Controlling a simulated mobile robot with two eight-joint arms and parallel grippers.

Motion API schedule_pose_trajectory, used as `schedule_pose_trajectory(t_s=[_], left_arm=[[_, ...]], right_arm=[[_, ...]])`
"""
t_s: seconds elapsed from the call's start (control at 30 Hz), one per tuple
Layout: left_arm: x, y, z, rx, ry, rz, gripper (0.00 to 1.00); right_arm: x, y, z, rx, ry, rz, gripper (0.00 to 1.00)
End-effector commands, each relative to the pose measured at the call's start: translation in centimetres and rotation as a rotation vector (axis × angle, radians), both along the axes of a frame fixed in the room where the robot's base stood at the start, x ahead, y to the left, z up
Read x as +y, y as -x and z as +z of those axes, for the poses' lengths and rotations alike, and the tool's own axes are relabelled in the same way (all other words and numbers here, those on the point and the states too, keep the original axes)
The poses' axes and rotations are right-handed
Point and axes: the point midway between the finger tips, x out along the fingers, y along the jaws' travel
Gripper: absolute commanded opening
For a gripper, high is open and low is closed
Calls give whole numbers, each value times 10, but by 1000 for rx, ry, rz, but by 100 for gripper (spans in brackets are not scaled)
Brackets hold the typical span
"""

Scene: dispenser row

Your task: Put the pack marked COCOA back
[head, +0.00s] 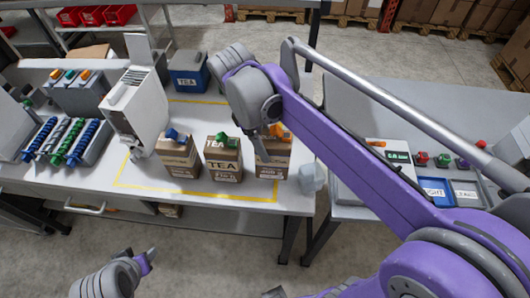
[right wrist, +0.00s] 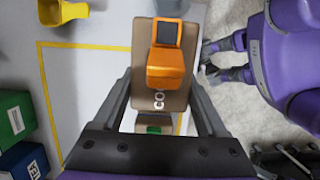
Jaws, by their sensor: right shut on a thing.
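Three brown packs stand in a row on the grey table (head: 130,180). One has a blue clip (head: 177,135). The middle one is marked TEA (head: 224,168) and has a green clip. The right one, with an orange clip (right wrist: 168,62), is the pack (head: 272,167) between my right gripper's fingers (right wrist: 162,105). In the right wrist view it shows the letters "CO"; the rest is hidden by the clip. My right gripper (head: 268,128) is shut on it. I cannot tell whether it is lifted. My left gripper (head: 146,262) is low at the front, away from the packs.
A white dispenser (head: 137,105) and spiral tubes (head: 72,140) stand at left. A blue TEA bin (head: 188,72) is behind. A second table at right holds a green display (head: 398,157) and a blue-floored tray (head: 435,190).

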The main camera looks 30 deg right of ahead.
Motion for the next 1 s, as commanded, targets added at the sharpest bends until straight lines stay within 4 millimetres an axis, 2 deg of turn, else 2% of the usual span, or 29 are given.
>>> schedule_pose_trajectory(t_s=[0.3,0.7,0.73,0.87,1.0], left_arm=[[0,1,-2,1,0,0,50],[0,2,-5,4,0,0,50],[0,2,-5,4,0,0,50],[0,2,-5,3,0,0,50],[0,2,-4,3,0,0,50]], right_arm=[[0,0,-40,0,0,0,0],[0,0,-46,0,0,0,0],[0,0,-46,0,0,0,76],[0,0,-45,-1,-1,0,100],[0,0,-45,-1,-1,0,100]])
